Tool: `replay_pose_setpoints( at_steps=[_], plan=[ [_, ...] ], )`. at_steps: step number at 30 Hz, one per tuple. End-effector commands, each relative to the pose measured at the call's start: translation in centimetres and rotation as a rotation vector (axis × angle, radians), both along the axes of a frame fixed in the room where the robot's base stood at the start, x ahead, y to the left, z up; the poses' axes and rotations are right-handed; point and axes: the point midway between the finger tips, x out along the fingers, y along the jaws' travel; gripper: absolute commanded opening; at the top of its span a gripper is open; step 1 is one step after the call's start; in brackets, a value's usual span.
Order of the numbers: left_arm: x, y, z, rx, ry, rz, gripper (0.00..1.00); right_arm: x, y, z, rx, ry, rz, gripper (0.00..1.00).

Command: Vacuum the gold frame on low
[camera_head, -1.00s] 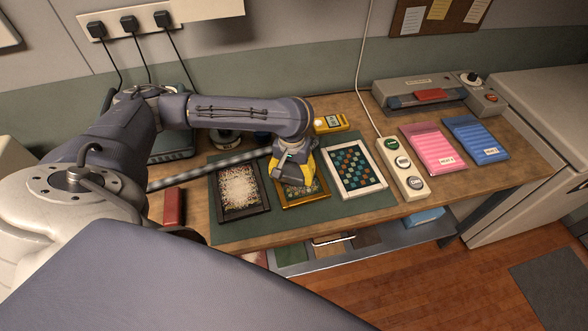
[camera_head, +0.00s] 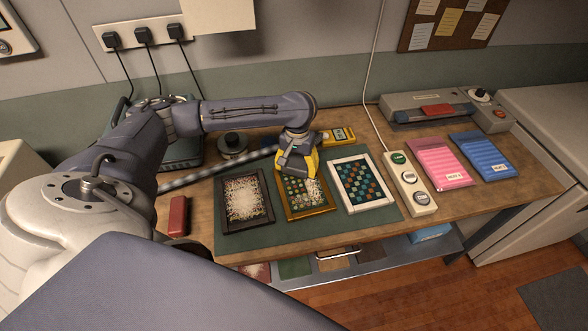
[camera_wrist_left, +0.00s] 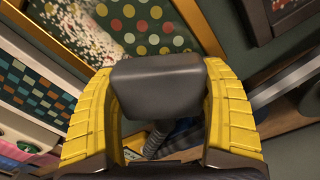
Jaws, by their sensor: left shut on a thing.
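The gold frame (camera_head: 308,213) lies on the green mat between two other frames. It holds a dotted panel; whitish specks cover its right part, and coloured dots show clear on its left. In the left wrist view the gold frame (camera_wrist_left: 192,22) shows beyond the fingers. My left gripper (camera_head: 297,168) is over its far end, yellow fingers shut on a grey vacuum nozzle (camera_wrist_left: 158,85). Whether the nozzle touches the panel is hard to tell. A striped hose (camera_head: 215,169) runs left from the gripper. My right gripper is not in view.
A dark frame (camera_head: 244,221) with a speckled panel lies left, and a white frame (camera_head: 362,184) right. A switch strip (camera_head: 410,184), pink packet (camera_head: 442,163) and blue packet (camera_head: 484,157) lie further right. A red block (camera_head: 178,215) is at the left edge.

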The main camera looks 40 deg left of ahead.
Motion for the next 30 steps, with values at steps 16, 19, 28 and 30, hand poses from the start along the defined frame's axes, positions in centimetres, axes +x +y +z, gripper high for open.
replay_pose_setpoints(
  at_steps=[16, 19, 28, 30],
  plan=[
    [-0.7, -3.1, 0.0, 0.001, -0.002, 0.007, 0.53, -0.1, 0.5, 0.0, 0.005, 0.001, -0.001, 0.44],
    [-1.3, -3.8, 0.0, 0.001, -0.002, 0.007, 0.53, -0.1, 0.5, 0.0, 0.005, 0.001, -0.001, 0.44],
    [-3.1, -5.9, 0.0, 0.000, -0.001, 0.008, 0.53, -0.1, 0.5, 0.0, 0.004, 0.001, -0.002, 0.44],
    [-3.6, -6.3, 0.0, 0.000, -0.001, 0.009, 0.53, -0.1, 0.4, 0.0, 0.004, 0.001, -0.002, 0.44]
  ],
)
